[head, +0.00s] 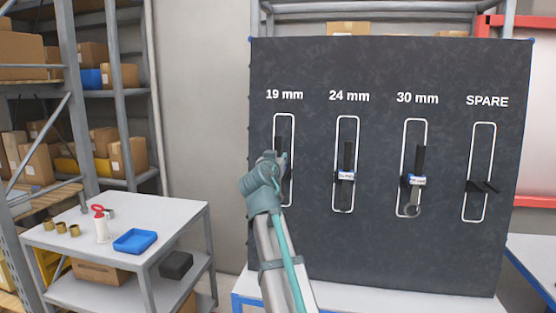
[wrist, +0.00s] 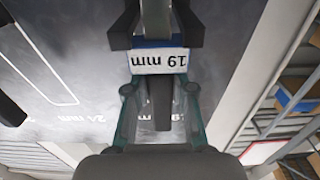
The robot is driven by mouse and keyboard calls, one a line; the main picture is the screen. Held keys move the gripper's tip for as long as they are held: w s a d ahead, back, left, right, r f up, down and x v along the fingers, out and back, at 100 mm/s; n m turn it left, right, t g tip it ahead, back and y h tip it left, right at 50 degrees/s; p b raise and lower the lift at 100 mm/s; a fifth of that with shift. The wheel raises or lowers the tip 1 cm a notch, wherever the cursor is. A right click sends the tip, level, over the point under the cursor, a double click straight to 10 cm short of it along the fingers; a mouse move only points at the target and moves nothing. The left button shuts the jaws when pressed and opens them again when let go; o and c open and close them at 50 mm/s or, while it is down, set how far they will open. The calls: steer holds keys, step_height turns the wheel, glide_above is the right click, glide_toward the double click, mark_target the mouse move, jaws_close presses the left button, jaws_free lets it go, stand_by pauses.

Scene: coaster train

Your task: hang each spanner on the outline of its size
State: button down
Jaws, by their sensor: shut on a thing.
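The dark board (head: 380,240) has white outlines labelled 19 mm, 24 mm, 30 mm and SPARE. My gripper (head: 277,160) is at the 19 mm outline (head: 291,190) and hides much of it. In the wrist view my gripper (wrist: 160,96) is shut on the dark handle of the 19 mm spanner (wrist: 158,62), whose tag reads upside down. Two black hook prongs (wrist: 190,25) flank its shaft; whether they bear it is unclear. A tagged spanner (head: 346,178) hangs in the 24 mm outline. Another spanner (head: 418,182) hangs in the 30 mm outline. The SPARE outline (head: 480,210) holds only an empty hook (head: 483,187).
Shelves with boxes stand behind. A white bench top (head: 340,301) lies below the board.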

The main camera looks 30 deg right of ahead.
steer(key=shift+f+b, duration=0.4)
steer(key=shift+f, duration=0.05)
steer(key=c, duration=0.9)
jaws_free()
